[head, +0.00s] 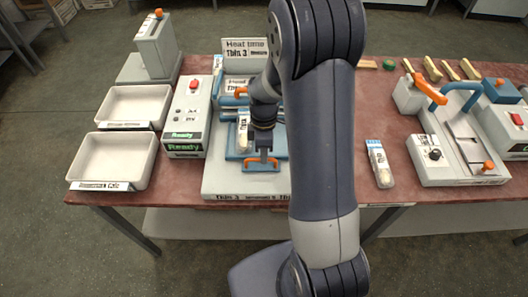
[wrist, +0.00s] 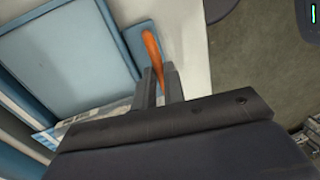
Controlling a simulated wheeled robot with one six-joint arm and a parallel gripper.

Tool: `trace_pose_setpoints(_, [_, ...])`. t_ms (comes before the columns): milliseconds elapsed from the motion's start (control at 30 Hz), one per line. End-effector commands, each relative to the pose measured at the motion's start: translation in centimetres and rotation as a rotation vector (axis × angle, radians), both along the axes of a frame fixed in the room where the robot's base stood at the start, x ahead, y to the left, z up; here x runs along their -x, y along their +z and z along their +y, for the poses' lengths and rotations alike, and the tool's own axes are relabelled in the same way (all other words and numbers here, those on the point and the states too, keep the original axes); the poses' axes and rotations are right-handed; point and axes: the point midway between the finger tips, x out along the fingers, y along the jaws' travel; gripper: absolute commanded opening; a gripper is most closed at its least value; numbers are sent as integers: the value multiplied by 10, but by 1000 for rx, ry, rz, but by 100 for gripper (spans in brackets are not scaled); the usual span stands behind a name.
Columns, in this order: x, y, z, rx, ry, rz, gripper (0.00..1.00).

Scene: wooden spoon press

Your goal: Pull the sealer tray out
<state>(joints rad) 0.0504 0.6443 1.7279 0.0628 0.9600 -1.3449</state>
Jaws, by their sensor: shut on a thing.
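The sealer tray (head: 234,156) is a blue framed tray on the pale base of the heat sealer (head: 215,181). It also shows in the wrist view (wrist: 75,45). Its orange handle (head: 273,162) is at the front edge. My gripper (head: 262,158) points down at this handle. In the wrist view my gripper (wrist: 160,88) has its two fingers on either side of the orange handle (wrist: 152,55), shut on it. A printed packet (head: 243,135) lies on the tray, partly hidden by my arm. My arm also hides the right part of the sealer.
A control box (head: 186,120) with a red button and a green "Ready" display stands left of the sealer. Two white bins (head: 112,160) are further left. Another packet (head: 380,165) lies to the right, beside a second machine (head: 455,150). The table's front edge (head: 185,203) is close to the sealer.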

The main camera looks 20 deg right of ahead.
Motion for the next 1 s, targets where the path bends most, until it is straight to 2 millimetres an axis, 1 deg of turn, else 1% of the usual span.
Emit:
trace_pose_setpoints(167, [1,0,0,0,0,0,0])
trace_pose_setpoints(233, [7,0,2,0,1,0,0])
trace_pose_setpoints(500, [52,-1,17,0,1,0,0])
trace_pose_setpoints(600, [63,0,21,-1,0,0,0])
trace_pose_setpoints(700, [69,0,23,-1,0,1,0])
trace_pose_setpoints(967, [71,0,23,-2,-1,7,0])
trace_pose_setpoints(1000, [71,0,23,-2,-1,8,11])
